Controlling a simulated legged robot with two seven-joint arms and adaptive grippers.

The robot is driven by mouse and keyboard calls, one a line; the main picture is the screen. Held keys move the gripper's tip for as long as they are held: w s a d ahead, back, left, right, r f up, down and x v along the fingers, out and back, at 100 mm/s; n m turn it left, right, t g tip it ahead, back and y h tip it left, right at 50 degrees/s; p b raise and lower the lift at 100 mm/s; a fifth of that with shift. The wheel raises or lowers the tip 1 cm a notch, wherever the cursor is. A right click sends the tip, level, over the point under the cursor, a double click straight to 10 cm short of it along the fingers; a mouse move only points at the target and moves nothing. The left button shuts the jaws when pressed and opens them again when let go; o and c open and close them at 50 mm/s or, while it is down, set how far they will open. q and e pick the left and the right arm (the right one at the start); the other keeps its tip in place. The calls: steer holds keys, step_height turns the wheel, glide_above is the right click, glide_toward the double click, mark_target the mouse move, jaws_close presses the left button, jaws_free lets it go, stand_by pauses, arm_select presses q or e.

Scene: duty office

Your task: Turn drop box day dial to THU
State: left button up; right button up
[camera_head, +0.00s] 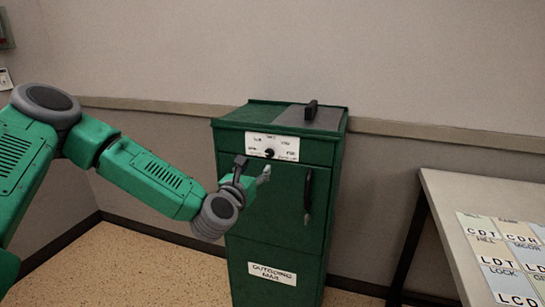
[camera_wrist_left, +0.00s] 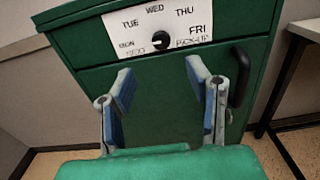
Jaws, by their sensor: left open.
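The green drop box (camera_head: 275,215) stands against the wall, with a white day plate (camera_head: 287,148) near its top front. The black day dial (camera_head: 269,153) sits on the plate, and also shows in the left wrist view (camera_wrist_left: 161,40). There the plate reads MON, TUE, WED, THU and FRI around the dial, with smaller words below. The setting the dial points to is too small to tell. My left gripper (camera_wrist_left: 160,74) is open and empty. In the wrist view its two fingertips are spread just below the dial, apart from it. My right gripper is not in view.
A black door handle (camera_head: 308,192) is on the box front, right of the dial. A black handle (camera_head: 311,110) sits on the box top. A table (camera_head: 450,215) with lettered cards stands at the right. The floor left of the box is clear.

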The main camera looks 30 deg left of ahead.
mark_target(269, 154)
arm_select(q)
steer(key=x, duration=1)
steer(key=shift+w+d, duration=0.1)
jaws_close()
